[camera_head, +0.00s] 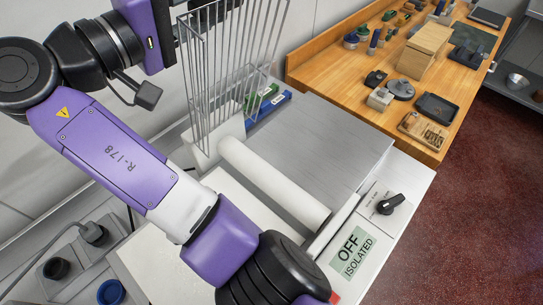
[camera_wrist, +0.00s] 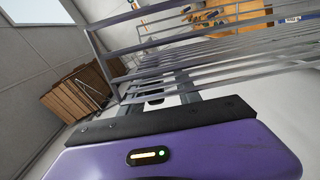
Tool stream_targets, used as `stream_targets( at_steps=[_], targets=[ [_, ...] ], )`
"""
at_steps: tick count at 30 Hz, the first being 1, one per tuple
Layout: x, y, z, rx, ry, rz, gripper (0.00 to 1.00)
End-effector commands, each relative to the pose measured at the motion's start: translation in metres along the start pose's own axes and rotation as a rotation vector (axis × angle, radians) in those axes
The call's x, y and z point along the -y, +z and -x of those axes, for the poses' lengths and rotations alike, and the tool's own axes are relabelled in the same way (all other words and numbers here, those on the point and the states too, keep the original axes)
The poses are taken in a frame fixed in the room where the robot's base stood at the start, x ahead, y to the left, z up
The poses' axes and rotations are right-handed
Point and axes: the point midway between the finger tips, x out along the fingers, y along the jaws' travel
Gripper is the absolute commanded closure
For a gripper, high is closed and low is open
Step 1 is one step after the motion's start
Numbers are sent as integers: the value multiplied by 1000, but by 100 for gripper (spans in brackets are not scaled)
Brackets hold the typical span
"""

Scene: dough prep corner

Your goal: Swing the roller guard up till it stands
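The roller guard (camera_head: 232,72) is a grid of thin grey metal rods. It stands up steeply above the back end of the white roller (camera_head: 275,185), and the roller lies uncovered. In the wrist view the guard's rods (camera_wrist: 190,34) cross close in front of my gripper (camera_wrist: 162,88). My gripper's two grey fingers look apart, with a gap between them and no rod clearly held. In the head view my purple hand is at the top, just left of the guard; its fingertips are hidden or cut off there. I cannot tell whether the fingers touch the guard.
The roller machine has a grey flat bed (camera_head: 325,140), a black knob (camera_head: 391,204) and a sign reading OFF ISOLATED (camera_head: 347,254). A wooden bench (camera_head: 340,62) with tools and boxes stands behind it. Brown wooden crates (camera_wrist: 77,92) show at left in the wrist view. Red floor is clear at right.

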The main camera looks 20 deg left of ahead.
Motion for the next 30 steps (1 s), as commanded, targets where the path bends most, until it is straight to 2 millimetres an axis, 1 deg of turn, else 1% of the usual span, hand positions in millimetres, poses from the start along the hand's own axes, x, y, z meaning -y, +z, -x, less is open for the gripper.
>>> stream_targets(
  at_steps=[5,8,30],
  targets=[
    [-2,0,0,1,2,-3,60],
    [-2,0,5,1,2,-4,60],
    [-3,0,52,1,3,-5,60]
  ],
)
